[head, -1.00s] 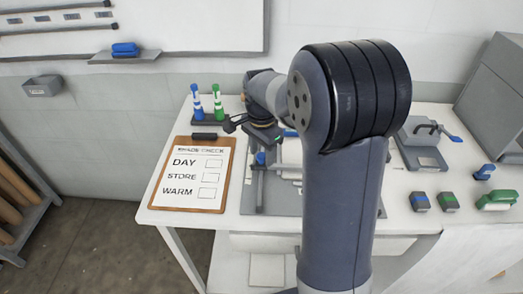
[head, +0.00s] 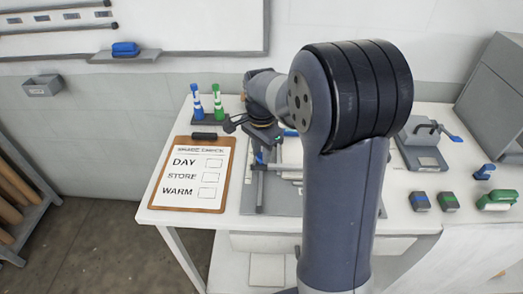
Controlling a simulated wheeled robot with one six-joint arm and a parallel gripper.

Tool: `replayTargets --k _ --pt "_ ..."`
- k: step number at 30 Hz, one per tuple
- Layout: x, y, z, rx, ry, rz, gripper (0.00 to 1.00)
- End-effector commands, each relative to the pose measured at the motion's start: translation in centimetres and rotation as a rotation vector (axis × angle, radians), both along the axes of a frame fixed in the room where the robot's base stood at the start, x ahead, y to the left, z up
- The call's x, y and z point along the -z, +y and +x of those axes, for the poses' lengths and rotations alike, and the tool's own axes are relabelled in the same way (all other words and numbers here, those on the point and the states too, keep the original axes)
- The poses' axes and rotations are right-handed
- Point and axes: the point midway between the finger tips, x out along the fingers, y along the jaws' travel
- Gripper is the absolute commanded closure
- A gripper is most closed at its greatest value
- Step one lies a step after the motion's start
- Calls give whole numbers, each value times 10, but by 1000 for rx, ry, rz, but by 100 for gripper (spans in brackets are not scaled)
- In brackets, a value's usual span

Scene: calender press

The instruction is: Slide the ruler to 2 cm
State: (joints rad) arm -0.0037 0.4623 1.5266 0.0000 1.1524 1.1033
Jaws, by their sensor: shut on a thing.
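A grey board (head: 250,205) lies on the white bench, with a ruler assembly of grey bars (head: 261,188) on it. A small blue part (head: 259,158) shows at the top of the upright-looking bar. My gripper (head: 262,148) is low over the far part of the board, at this blue part, and is shut on the ruler. The fingertips are tiny and partly hidden, so the exact grip is unclear. My arm hides the right part of the board and ruler. The scale marks cannot be read from here.
A clipboard (head: 175,210) lies left of the board, with a blue and a green marker in a stand (head: 206,119) behind it.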

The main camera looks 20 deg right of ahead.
Motion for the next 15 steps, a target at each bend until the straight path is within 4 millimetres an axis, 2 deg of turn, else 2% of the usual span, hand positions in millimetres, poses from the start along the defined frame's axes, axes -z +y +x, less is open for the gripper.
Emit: replayTargets --k 4,11,12,15 --pt "0 4 -11 -1 1 0 100" --pt "0 4 -11 -1 0 0 100" --pt "0 4 -11 0 0 0 71" --pt "0 4 -11 0 0 0 63"
